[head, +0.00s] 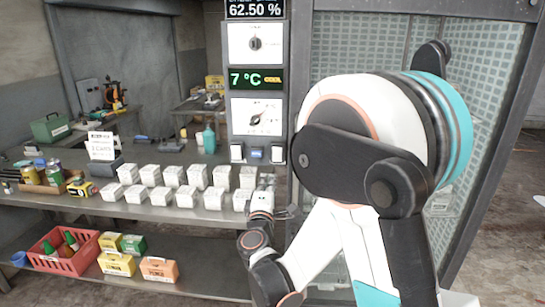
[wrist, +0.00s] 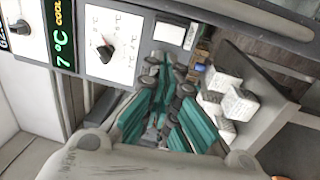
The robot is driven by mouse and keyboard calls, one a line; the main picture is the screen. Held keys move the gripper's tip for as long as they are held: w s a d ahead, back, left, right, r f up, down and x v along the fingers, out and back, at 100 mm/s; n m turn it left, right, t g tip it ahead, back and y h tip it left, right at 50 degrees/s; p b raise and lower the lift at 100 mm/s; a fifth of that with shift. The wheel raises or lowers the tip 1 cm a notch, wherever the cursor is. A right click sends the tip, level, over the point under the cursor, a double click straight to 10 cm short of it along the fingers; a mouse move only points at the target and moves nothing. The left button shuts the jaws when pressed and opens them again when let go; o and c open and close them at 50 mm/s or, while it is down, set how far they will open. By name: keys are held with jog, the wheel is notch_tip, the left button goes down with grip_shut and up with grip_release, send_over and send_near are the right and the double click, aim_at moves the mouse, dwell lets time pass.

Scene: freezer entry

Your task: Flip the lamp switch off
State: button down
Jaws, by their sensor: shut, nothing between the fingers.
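Below the lower dial of the control panel (head: 256,113) is a row of small switches: a white left one (head: 237,152), a blue middle one (head: 256,153) and a white right one (head: 278,154). I cannot read which is the lamp switch. My gripper (head: 267,180) is just below the row in the head view. Its teal fingers (wrist: 168,66) are shut and empty. I cannot tell whether they touch anything.
White boxes (head: 197,177) stand in rows on the metal counter (head: 165,211), close to the left of my gripper. A red crate (head: 66,261) and small cartons (head: 117,263) are on the shelf below. A glazed door (head: 480,90) is at the right.

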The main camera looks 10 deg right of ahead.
aim_at(274, 151)
jog(key=b+x, duration=0.2)
jog(key=x, duration=1.1)
jog(key=shift+w+d+r, duration=0.15)
jog(key=shift+w+d, duration=0.05)
jog(key=shift+w, duration=0.3)
